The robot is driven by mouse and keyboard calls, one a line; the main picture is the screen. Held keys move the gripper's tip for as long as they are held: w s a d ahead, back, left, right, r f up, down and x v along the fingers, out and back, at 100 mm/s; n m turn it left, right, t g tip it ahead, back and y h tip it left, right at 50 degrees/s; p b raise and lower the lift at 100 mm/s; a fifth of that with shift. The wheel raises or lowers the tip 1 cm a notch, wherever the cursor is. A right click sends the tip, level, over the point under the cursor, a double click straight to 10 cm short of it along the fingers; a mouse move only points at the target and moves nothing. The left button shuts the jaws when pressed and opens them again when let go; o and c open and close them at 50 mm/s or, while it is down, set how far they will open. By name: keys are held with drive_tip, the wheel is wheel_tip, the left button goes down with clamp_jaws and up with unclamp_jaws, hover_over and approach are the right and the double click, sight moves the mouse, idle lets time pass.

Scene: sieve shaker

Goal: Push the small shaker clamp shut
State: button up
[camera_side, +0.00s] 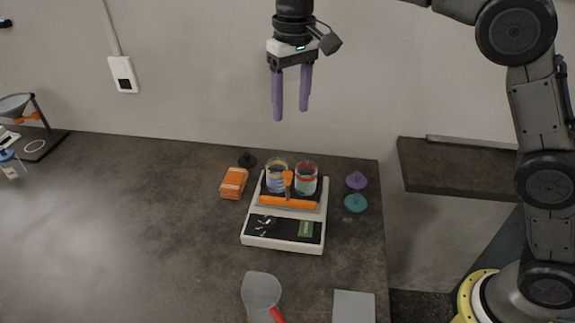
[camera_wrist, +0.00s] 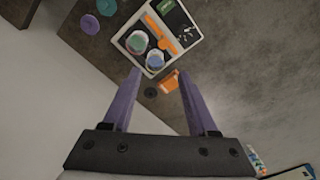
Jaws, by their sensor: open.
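The sieve shaker (camera_side: 283,238) is a white box with a black front panel, standing on the dark bench; it also shows at the top of the wrist view (camera_wrist: 191,40). Two clear jars with coloured contents stand on it, the left jar (camera_side: 277,178) and the right jar (camera_side: 305,181). An orange clamp (camera_side: 288,203) has a bar across the jars' front and a small upright piece between them. I cannot tell from this distance whether it is shut. My gripper (camera_side: 291,115) is open and empty, high above the bench and well clear of the shaker. Its purple fingers point down.
An orange stack (camera_side: 233,183) and a black knobbed lid (camera_side: 247,160) lie left of the shaker. A purple lid (camera_side: 356,180) and a teal lid (camera_side: 355,203) lie right of it. A clear scoop (camera_side: 261,290) lies in front. The bench's left middle is clear.

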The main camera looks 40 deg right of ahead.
sight(287, 173)
drive_tip(key=f, duration=1)
drive_tip(key=a+f, duration=0.1)
drive_tip(key=f, duration=0.4)
drive_tip(key=shift+f, duration=0.1)
clamp_jaws()
idle(1.0)
